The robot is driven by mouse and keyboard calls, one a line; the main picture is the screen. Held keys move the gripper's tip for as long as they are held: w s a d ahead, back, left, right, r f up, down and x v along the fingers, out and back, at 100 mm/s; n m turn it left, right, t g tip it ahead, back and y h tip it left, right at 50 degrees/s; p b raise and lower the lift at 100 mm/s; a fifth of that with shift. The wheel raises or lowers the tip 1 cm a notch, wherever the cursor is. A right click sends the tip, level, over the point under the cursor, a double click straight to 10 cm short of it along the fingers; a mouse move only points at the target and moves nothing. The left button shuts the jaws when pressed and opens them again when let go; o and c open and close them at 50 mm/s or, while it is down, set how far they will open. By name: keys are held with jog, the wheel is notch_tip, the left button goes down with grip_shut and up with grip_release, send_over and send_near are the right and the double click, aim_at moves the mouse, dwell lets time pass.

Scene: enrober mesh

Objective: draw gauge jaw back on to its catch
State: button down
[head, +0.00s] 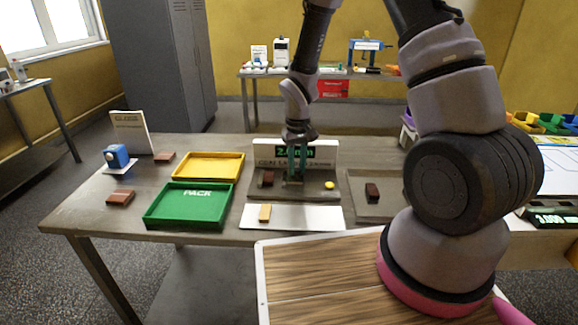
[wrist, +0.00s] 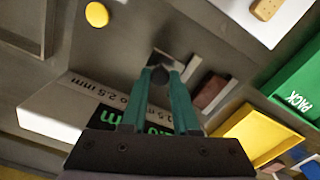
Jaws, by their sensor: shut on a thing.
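The gauge (head: 311,195) is a grey plate on the table with an upright panel behind it and a green-lit display (head: 293,152), partly hidden by my gripper. My gripper (head: 296,176) is down over the plate. In the wrist view its teal fingers (wrist: 158,76) are shut on a dark knob (wrist: 160,73), which appears to belong to the gauge jaw (wrist: 166,59). A brown piece (wrist: 213,92) lies beside the jaw, past a pale upright strip (wrist: 192,69); the piece also shows in the head view (head: 267,179). I cannot make out the catch.
A yellow button (head: 329,185) sits right on the plate. A white strip (head: 308,217) with a tan piece (head: 265,212) lies in front. Green PACK tray (head: 190,219) and yellow tray (head: 208,155) stand left. A grey tray (head: 361,208) with a dark piece (head: 372,192) is right.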

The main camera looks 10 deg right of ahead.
jog(key=shift+s+d, duration=0.2)
jog(key=shift+d, duration=0.85)
jog(key=c, duration=0.6)
grip_release()
jog(key=shift+d, duration=0.1)
jog(key=shift+c, duration=0.2)
notch_tip(320, 180, up, 11)
jog(key=s+d+r+m+t+y, duration=0.1)
jog(key=s+d+r+m+t, duration=0.15)
jog(key=r, duration=0.55)
jog(key=s+d+r+m+t, duration=0.1)
jog(key=s+d+r, duration=0.2)
jog(key=r, duration=0.5)
jog(key=s+d+r+m+t+y, duration=0.1)
jog(key=s+d+r+m+t, duration=0.2)
jog(key=s+r, duration=0.7)
jog(key=shift+s+r+t, duration=0.3)
jog(key=shift+s+t, duration=0.05)
jog(key=shift+s, duration=0.85)
